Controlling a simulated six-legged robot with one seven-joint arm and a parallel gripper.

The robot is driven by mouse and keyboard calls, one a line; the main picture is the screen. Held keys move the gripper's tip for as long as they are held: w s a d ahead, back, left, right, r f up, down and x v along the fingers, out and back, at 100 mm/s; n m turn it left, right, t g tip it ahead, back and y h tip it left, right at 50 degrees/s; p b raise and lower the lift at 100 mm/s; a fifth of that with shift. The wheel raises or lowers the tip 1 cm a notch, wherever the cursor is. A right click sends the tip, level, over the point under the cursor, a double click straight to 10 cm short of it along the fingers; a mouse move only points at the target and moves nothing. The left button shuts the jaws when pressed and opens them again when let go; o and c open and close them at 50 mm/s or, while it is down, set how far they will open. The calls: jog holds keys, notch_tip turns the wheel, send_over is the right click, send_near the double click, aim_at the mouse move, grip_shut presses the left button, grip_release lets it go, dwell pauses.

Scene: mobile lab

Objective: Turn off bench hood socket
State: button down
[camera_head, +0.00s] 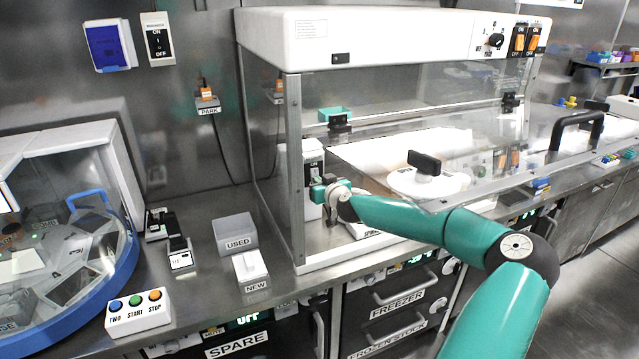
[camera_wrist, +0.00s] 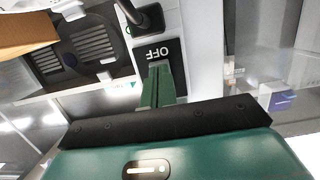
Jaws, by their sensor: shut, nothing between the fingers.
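The bench hood socket (camera_head: 312,160) is a white box with a dark switch, standing inside the hood near its left wall. In the wrist view its dark rocker switch (camera_wrist: 173,50) shows the word OFF upside down. My gripper (camera_head: 318,188) is inside the hood, in front of the socket's lower part. In the wrist view the green fingers of my gripper (camera_wrist: 158,70) are together and empty, with their tips at the OFF end of the switch. I cannot tell whether they touch it.
The clear hood (camera_head: 400,95) has a white top and a raised glass sash (camera_head: 470,150) close above my arm. A white round-lidded device (camera_head: 405,183) stands to the right inside. Another ON/OFF switch (camera_head: 158,40) is on the back wall. USED (camera_head: 235,230) and NEW boxes stand outside, left.

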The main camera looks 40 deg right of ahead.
jog(key=shift+w+f, duration=0.1)
jog(key=shift+w, duration=0.2)
jog(key=shift+f, duration=0.25)
jog(key=shift+d, duration=0.1)
jog(key=shift+d+f, duration=0.1)
jog(key=shift+f, duration=0.3)
